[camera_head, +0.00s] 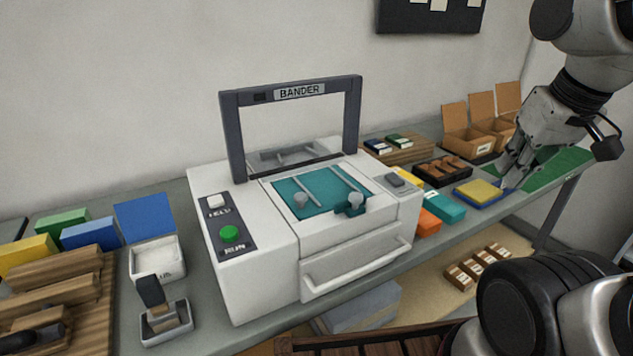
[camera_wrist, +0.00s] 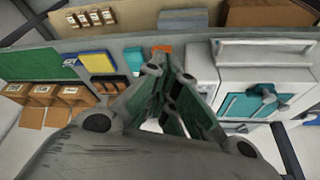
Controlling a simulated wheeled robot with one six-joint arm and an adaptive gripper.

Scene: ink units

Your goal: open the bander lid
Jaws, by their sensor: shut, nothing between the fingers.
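The white bander (camera_head: 250,275) stands on the grey bench in the middle of the head view. Its lid, a dark grey frame (camera_head: 237,140) with a clear window and a BANDER label, stands upright at the back of the machine. The teal bed (camera_head: 320,190) below it is exposed, with two pale rails and knobs. The bander (camera_wrist: 205,75) also shows at the right of the wrist view. My gripper (camera_head: 508,182) is shut and empty, at the right above the far end of the bench, well apart from the bander. Its fingers (camera_wrist: 165,75) show in the wrist view.
A yellow and blue pad (camera_head: 478,193), a green mat (camera_head: 555,168) and open cardboard boxes (camera_head: 465,128) lie near my gripper. Orange and teal boxes (camera_head: 443,207) stand right of the bander. A stamp (camera_head: 166,318), a white tray (camera_head: 157,262) and wooden blocks (camera_head: 60,290) are at left.

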